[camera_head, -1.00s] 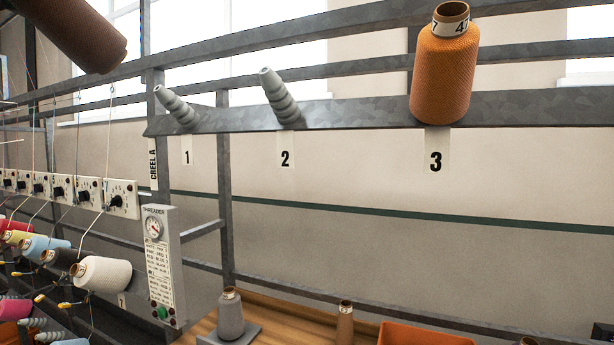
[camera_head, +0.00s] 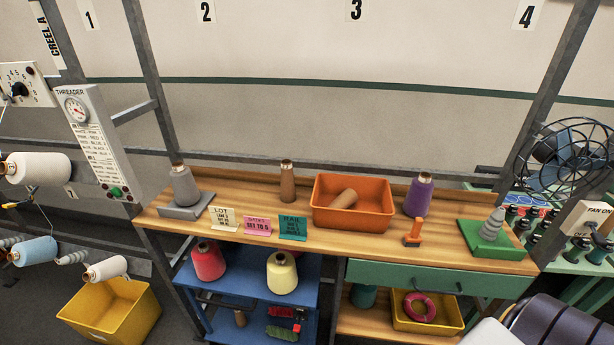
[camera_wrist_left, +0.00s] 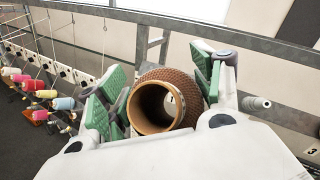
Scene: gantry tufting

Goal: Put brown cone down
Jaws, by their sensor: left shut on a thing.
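In the left wrist view the brown cone (camera_wrist_left: 163,76) has a textured surface and the open end of its tube faces the camera. My left gripper (camera_wrist_left: 160,88) is shut on it, with green pads on either side. Neither the cone nor my left gripper shows in the head view. The head view looks down on a wooden workbench (camera_head: 330,240). On it stand a grey cone (camera_head: 184,187) on a grey stand, a bare brown tube (camera_head: 287,183), and a green block (camera_head: 477,249) with an empty grey ribbed peg (camera_head: 493,224). My right gripper is not seen.
An orange bin (camera_head: 350,218) on the bench holds a brown tube (camera_head: 345,199). A purple cone (camera_head: 419,196) stands beside it. Several cards, including a pink one (camera_head: 261,226), line the front. A fan (camera_head: 570,150) stands at right, the threader panel (camera_head: 95,140) at left.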

